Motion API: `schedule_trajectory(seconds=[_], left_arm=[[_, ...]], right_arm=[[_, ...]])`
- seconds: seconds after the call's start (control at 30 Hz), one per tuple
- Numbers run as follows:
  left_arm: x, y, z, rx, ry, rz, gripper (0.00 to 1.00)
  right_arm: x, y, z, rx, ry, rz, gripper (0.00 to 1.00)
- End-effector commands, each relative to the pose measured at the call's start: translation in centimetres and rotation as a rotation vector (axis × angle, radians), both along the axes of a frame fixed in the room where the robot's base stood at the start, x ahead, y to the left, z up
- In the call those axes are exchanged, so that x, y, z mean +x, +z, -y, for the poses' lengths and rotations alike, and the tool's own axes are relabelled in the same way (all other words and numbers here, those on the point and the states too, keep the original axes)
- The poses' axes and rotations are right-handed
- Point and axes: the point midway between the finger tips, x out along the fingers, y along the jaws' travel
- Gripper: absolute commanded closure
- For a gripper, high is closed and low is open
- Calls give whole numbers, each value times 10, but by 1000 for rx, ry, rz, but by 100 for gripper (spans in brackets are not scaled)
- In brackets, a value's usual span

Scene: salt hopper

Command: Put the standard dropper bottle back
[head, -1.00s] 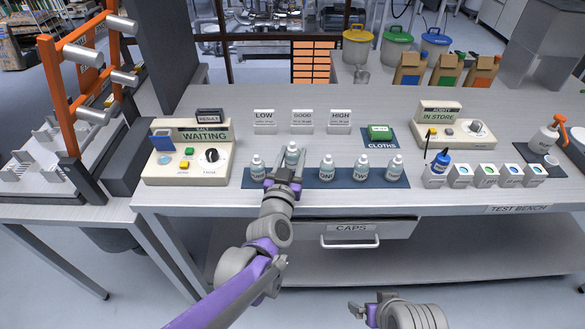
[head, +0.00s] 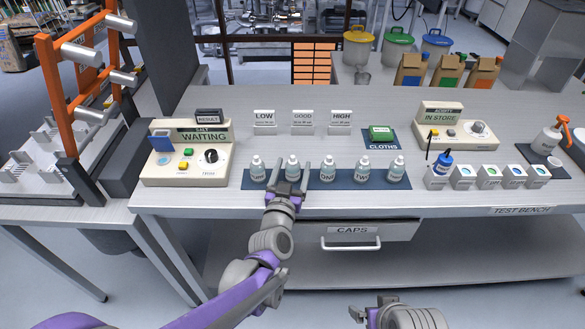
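A white dropper bottle (head: 292,167) stands upright on the dark blue mat (head: 310,185), second from the left in a row of bottles. Its label is too small to read surely, so I cannot confirm that it is the standard one. My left gripper (head: 291,184) is at this bottle from the front, with its fingers apart, one to each side of the bottle's lower part. It looks open, with the bottle resting on the mat. My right gripper (head: 361,313) is low at the bottom edge, away from the bench, and only partly visible.
Other dropper bottles stand close by, one on the left (head: 258,170) and several on the right (head: 328,168). A tester reading WAITING (head: 188,160) is left of the mat. LOW, GOOD and HIGH signs stand behind. White cups (head: 463,177) are on the right.

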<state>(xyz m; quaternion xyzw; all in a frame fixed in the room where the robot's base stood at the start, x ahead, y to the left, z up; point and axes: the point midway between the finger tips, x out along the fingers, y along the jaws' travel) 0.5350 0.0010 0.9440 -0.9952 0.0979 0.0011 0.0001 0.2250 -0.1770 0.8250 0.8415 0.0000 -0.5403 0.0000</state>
Motion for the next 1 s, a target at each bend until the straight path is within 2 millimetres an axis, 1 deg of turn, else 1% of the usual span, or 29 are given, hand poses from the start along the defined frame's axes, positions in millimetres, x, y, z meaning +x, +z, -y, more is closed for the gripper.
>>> schedule_trajectory(seconds=[0.17, 0.27, 0.37, 0.6, 0.73, 0.9, 1.0], left_arm=[[0, 0, 0, 0, 0, 0, 22], [0, 5, 0, 0, 0, 0, 22], [-14, 4, -2, -1, -1, 0, 22], [-65, 3, -13, -1, -1, 0, 22], [-90, 4, -18, -1, -1, 0, 22], [-111, 4, -22, 0, -1, 0, 22], [-117, 3, -23, -1, 0, 0, 22]], right_arm=[[0, 0, 0, 0, 0, 0, 0], [0, 5, 0, 0, 0, 1, 0], [0, 3, 0, 0, 0, 1, 0], [0, 2, 0, 0, 0, 1, 0], [0, 2, 0, 0, 0, 1, 0], [0, 3, 0, 0, 0, 1, 0], [0, 3, 0, 0, 0, 1, 0]])
